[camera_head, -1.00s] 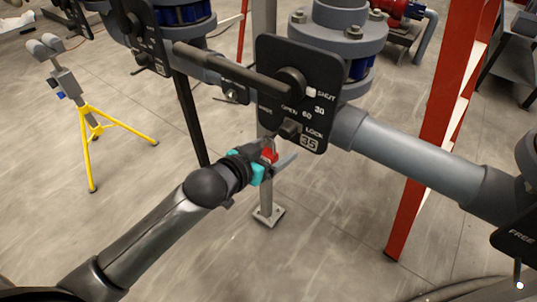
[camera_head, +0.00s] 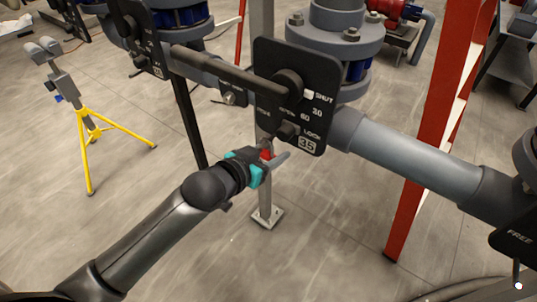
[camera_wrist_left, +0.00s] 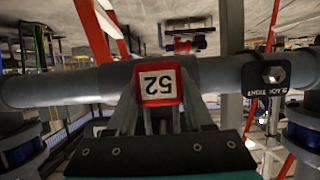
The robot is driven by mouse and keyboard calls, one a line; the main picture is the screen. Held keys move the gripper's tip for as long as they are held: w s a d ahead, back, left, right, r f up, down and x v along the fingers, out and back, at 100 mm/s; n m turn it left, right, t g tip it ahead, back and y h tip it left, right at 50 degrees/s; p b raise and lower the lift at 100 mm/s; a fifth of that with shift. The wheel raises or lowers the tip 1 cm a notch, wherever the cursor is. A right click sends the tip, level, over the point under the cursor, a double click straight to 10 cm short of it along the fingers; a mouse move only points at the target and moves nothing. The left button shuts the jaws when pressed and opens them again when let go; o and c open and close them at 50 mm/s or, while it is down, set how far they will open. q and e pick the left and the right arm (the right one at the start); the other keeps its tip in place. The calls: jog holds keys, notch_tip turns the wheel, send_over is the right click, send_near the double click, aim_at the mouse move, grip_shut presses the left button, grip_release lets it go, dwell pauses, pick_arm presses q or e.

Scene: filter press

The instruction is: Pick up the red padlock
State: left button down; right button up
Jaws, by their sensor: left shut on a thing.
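The red padlock (camera_head: 267,154) is small and partly hidden by my left gripper (camera_head: 272,158) in the head view. It hangs in the jaws just below the black valve plate (camera_head: 296,92) marked 35. In the left wrist view the padlock (camera_wrist_left: 160,82) shows a white label reading 52 upside down, with a red rim. The grey fingers of my left gripper (camera_wrist_left: 160,112) stand on both sides of it, shut on it. Whether its shackle touches the plate above is hidden. My right gripper is not in view.
A grey horizontal pipe (camera_head: 420,155) runs to the right of the plate. A dark lever handle (camera_head: 225,68) sticks out to the left. A grey post (camera_head: 266,200) stands behind the gripper. A red beam (camera_head: 440,120) rises on the right. A yellow tripod (camera_head: 95,135) stands at left.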

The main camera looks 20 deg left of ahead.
pick_arm(q)
jog(key=shift+r+p, duration=0.3)
jog(key=shift+r, duration=0.35)
jog(key=s+a+r+p, duration=0.1)
jog(key=s+a+p, duration=0.1)
jog(key=s, duration=0.6)
jog(key=s+a+p, duration=0.2)
jog(key=s+a, duration=0.2)
jog(key=s, duration=0.5)
jog(key=shift+r, duration=0.4)
jog(key=shift+a, duration=0.1)
jog(key=s+a+p, duration=0.2)
jog(key=s+p, duration=0.2)
jog(key=s, duration=0.2)
jog(key=shift+s+a, duration=0.2)
jog(key=shift+s, duration=0.1)
dwell(0.4)
dwell(0.6)
